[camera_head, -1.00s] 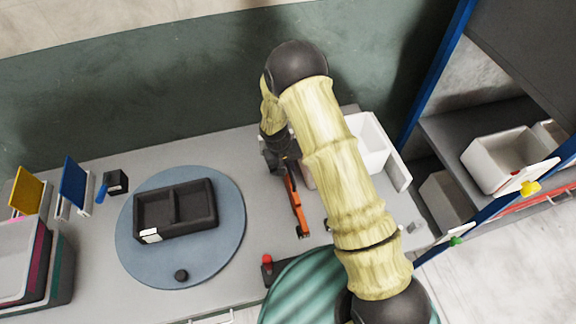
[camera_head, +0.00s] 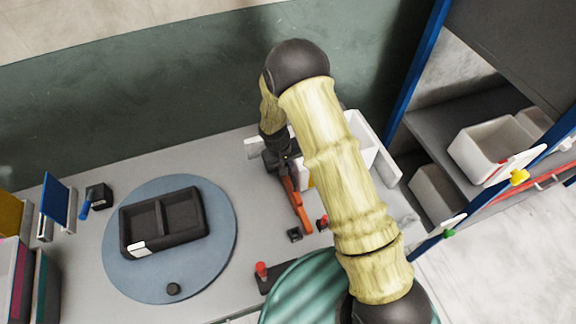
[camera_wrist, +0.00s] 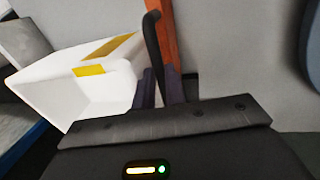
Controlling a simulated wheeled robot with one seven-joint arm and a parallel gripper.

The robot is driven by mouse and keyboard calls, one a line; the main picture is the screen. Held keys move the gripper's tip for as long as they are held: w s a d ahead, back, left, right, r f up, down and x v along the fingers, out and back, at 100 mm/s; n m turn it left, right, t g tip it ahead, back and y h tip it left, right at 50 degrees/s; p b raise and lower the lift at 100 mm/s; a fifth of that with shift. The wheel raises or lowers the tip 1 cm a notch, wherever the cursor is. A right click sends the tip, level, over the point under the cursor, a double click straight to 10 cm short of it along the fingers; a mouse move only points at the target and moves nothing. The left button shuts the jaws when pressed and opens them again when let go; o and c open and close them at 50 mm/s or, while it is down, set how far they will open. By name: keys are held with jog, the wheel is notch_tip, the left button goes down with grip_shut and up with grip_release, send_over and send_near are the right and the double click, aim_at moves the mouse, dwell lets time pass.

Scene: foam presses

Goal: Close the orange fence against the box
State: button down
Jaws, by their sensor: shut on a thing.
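The orange fence (camera_head: 297,203) is a narrow bar on the grey table in the head view; it stands upright at the top of the wrist view (camera_wrist: 166,40). My gripper (camera_head: 283,168) is at the fence's far end. In the wrist view, my gripper's fingers (camera_wrist: 160,88) are closed around the fence's black handle (camera_wrist: 152,42). The white box (camera_wrist: 100,72) with yellow tape lies just left of the fence there. In the head view, my arm hides most of the box (camera_head: 308,178). Whether fence and box touch is unclear.
A blue turntable (camera_head: 222,262) with a black two-part tray (camera_head: 132,247) is left of the fence. A red-knobbed block (camera_head: 262,271) is near the front. A white bin (camera_head: 362,150) is behind my arm. Shelves (camera_head: 425,125) stand at right.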

jog(key=c, duration=1.5)
grip_release()
jog(key=shift+o, duration=0.2)
jog(key=shift+r, duration=0.1)
jog(key=a+r+b, duration=0.1)
jog(key=r+b, duration=0.1)
jog(key=r, duration=0.6)
jog(key=s+a+r+b, duration=0.1)
jog(key=a+r+b, duration=0.1)
jog(key=r, duration=0.7)
jog(key=shift+s, duration=0.15)
